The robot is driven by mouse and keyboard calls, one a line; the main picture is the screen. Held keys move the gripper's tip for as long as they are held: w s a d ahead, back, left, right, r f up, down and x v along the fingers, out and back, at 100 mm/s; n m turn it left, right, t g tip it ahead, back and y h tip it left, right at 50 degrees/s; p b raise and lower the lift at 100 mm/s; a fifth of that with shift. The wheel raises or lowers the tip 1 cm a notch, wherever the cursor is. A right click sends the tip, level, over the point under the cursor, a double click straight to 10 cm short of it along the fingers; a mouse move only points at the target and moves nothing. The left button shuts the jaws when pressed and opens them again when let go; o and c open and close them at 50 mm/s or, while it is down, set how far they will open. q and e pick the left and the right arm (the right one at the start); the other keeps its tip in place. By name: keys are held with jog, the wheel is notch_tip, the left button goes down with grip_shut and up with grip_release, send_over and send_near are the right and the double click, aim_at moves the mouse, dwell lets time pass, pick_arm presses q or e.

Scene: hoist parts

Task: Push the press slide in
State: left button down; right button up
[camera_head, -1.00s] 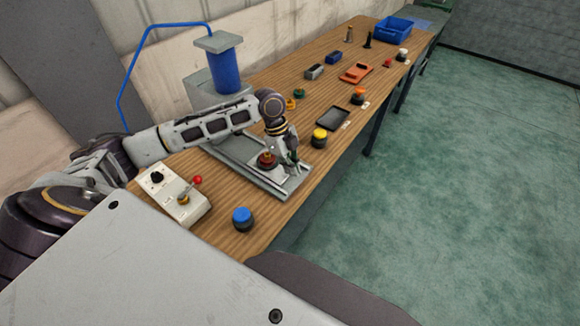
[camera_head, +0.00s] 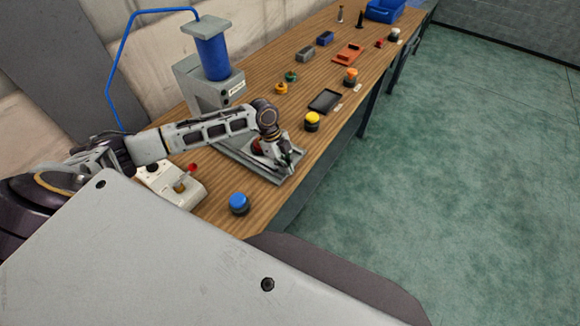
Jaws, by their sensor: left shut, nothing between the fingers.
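The press (camera_head: 205,90) stands at the back left of the wooden bench, a grey frame with a blue cylinder (camera_head: 212,55) on top. Its grey slide (camera_head: 276,180) lies out in front on a flat base, near the bench's front edge. A dark red round part (camera_head: 257,147) sits on the slide, partly hidden by my left wrist. My left gripper (camera_head: 289,163) is shut and empty, pointing down at the slide's outer end. I cannot tell whether its fingertips touch the slide. My right gripper is not in view.
A control box (camera_head: 171,184) with a red-knobbed lever and a blue button (camera_head: 239,203) stand nearer me. A yellow button (camera_head: 312,121) and a black tray (camera_head: 325,101) are to the right of the slide. Small parts and a blue bin (camera_head: 384,11) lie farther along.

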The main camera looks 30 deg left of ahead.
aim_at(274, 164)
pick_arm(q)
jog(key=shift+a, duration=0.6)
jog(key=a, duration=0.3)
jog(key=w+a, duration=0.1)
jog(key=a, duration=0.1)
jog(key=shift+p, duration=0.35)
jog(key=shift+s+d, duration=0.1)
jog(key=shift+d, duration=0.1)
jog(key=shift+s+d+r+p, duration=0.15)
jog(key=shift+d+p, duration=0.45)
jog(key=shift+d, duration=0.35)
jog(key=shift+s+d+p, duration=0.1)
jog(key=shift+d+p, duration=0.45)
jog(key=shift+d, duration=0.35)
jog(key=b+v, duration=0.2)
jog(key=v, duration=0.7)
jog(key=shift+a+r, duration=0.25)
jog(key=shift+r, duration=0.1)
